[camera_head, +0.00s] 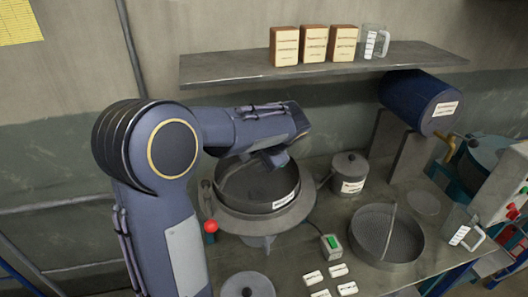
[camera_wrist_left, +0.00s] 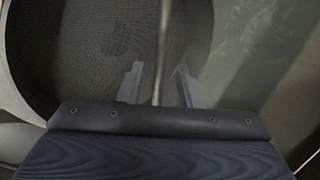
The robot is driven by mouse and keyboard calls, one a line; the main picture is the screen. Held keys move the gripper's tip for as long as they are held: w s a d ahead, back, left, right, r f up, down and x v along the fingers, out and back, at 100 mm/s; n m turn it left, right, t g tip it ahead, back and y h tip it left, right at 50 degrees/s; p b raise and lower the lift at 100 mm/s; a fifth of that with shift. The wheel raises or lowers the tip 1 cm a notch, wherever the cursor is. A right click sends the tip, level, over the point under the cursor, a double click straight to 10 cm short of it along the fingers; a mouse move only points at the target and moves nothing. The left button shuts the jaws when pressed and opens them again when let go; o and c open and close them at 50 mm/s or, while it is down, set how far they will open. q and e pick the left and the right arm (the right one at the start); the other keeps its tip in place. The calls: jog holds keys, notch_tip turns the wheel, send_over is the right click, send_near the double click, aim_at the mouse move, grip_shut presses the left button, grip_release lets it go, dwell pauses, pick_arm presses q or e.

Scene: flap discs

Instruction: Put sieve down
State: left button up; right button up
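A round dark sieve (camera_head: 250,183) sits on a wide grey round stand (camera_head: 243,226) in the head view, with a white label on its side. In the left wrist view its mesh (camera_wrist_left: 100,55) fills the left side, and a thin rod-like handle (camera_wrist_left: 162,45) crosses it. My left gripper (camera_head: 272,160) is over the sieve. In the left wrist view the two fingers of my left gripper (camera_wrist_left: 159,82) stand apart, one on each side of the rod, with gaps showing. The fingertips are mostly hidden in the head view. My right gripper is not in view.
A round pan with a bar across it (camera_head: 386,250) stands on the bench at right. A lidded pot (camera_head: 348,178), a small green-buttoned box (camera_head: 331,243) and several white labels (camera_head: 338,270) are nearby. A shelf (camera_head: 230,68) hangs above, and a blue drum (camera_head: 415,98) is at right.

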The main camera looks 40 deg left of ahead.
pick_arm(q)
jog(key=b+v, duration=0.1)
jog(key=v, duration=1)
jog(key=s+d+f+n+t+h, duration=0.2)
jog(key=s+d+f+h, duration=0.3)
jog(key=s, duration=0.5)
jog(key=s+d+f+n+t+h, duration=0.1)
jog(key=s+d+f+n+h, duration=0.2)
jog(key=s, duration=0.8)
jog(key=d+f+h, duration=0.2)
jog(key=d+f, duration=0.2)
jog(key=shift+s+d+f+t, duration=0.2)
jog(key=shift+s+t, duration=0.1)
jog(key=shift+t, duration=0.1)
jog(key=shift+f+b, duration=0.95)
jog(key=shift+b, duration=0.05)
jog(key=shift+a, duration=0.1)
